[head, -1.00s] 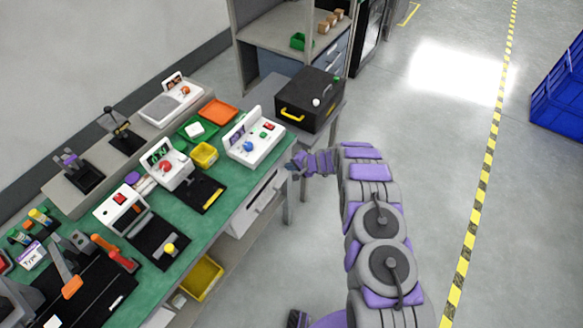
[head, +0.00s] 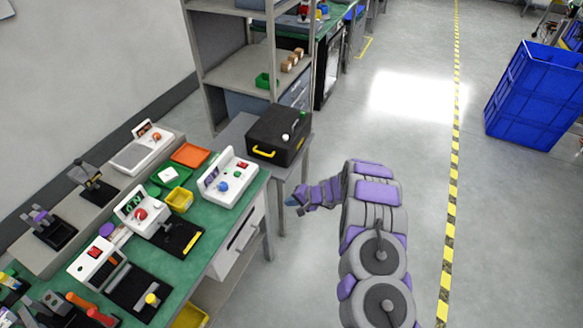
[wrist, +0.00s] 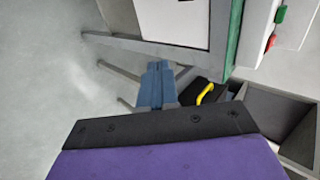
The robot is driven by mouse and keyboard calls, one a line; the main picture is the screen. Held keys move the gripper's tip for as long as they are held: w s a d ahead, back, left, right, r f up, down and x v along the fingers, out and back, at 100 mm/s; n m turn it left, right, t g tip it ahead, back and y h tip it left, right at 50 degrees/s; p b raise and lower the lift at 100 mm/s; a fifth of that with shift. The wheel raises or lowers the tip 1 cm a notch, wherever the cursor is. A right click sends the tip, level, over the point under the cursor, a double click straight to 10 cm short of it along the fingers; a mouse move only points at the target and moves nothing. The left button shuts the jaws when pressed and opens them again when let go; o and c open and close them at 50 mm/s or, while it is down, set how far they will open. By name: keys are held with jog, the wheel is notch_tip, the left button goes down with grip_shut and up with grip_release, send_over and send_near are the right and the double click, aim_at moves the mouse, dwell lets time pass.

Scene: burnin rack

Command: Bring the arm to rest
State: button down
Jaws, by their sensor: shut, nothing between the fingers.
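My arm, grey and purple, reaches up the right middle of the head view and bends left at its end. My gripper (head: 292,202) is at the left tip of the arm, over the floor just right of the green workbench (head: 228,226) and in front of the black box. In the wrist view my gripper's blue fingers (wrist: 155,86) are together with nothing between them. They appear clear of the bench edge and its legs. The rear of the fingers is hidden behind the dark wrist edge.
A black box with a yellow handle (head: 278,135) sits on a grey stand beyond my gripper. White test devices (head: 228,180) stand on the bench. A shelf rack (head: 245,70) is behind. A blue crate (head: 535,98) stands right of the yellow-black floor line. Open floor lies right of my arm.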

jog(key=shift+d, duration=0.25)
jog(key=s+a+r+n+g, duration=0.15)
jog(key=s+r, duration=0.25)
jog(key=r, duration=0.5)
jog(key=s+a+r+n+g, duration=0.1)
jog(key=s+a+r, duration=0.15)
jog(key=r, duration=0.65)
jog(key=s+d+r+n+g, duration=0.2)
jog(key=s+d+r, duration=0.2)
jog(key=s+r, duration=0.65)
jog(key=s+d+r+h, duration=0.3)
jog(key=s+d, duration=0.3)
jog(key=s, duration=0.5)
jog(key=s+d+r+h, duration=0.3)
jog(key=s+d, duration=0.4)
jog(key=s, duration=0.4)
jog(key=s+d+r+h, duration=0.2)
jog(key=s+d, duration=0.4)
jog(key=s, duration=0.5)
jog(key=shift+d+r+h, duration=0.4)
jog(key=shift+r, duration=0.05)
jog(key=shift+w+a+m+g, duration=0.1)
jog(key=shift+m+g, duration=0.15)
